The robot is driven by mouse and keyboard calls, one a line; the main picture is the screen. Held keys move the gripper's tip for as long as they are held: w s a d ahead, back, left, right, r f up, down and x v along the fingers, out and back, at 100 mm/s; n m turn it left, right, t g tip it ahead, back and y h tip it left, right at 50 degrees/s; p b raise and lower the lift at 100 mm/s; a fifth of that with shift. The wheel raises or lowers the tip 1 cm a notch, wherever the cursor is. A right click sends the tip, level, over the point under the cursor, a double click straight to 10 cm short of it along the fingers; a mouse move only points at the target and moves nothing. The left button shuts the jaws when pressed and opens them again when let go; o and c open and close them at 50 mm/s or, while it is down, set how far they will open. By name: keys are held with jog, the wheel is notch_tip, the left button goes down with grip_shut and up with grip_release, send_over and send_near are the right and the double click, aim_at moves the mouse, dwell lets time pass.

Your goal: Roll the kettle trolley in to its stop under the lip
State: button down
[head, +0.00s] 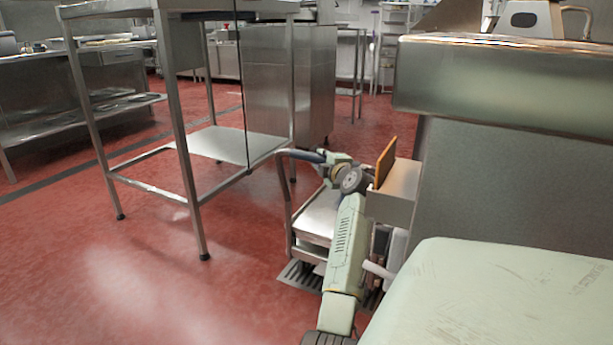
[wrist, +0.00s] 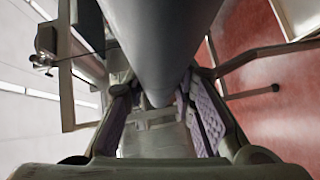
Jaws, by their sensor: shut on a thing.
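The kettle trolley (head: 317,222) is a low steel cart on the red floor, left of the large steel kettle unit (head: 500,85). Its push handle rises at the left and ends in a dark blue-grey grip bar (head: 300,156). My gripper (head: 325,168) is shut on that bar. In the wrist view the thick grey bar (wrist: 165,40) runs between my gripper's purple-padded fingers (wrist: 163,112). A steel lip (head: 396,190) with an orange-brown plate (head: 386,162) juts from the unit, right of the trolley. My arm hides the trolley's right side, and I see no stop.
A dark floor grate (head: 300,275) lies at the trolley's base. A steel table (head: 185,130) with thin legs stands to the left, with a steel cabinet (head: 290,80) behind it. Red floor (head: 140,260) is clear at the front left.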

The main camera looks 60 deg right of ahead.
jog(key=d, duration=0.1)
jog(key=d+b, duration=0.1)
jog(key=shift+w+d+r, duration=0.1)
jog(key=shift+d+r, duration=0.05)
jog(key=shift+d, duration=0.15)
jog(key=c, duration=1.3)
grip_release()
jog(key=shift+d, duration=0.1)
jog(key=shift+c, duration=0.2)
jog(key=f+v, duration=0.1)
jog(key=v, duration=0.6)
jog(key=shift+r, duration=0.45)
jog(key=shift+a, duration=0.2)
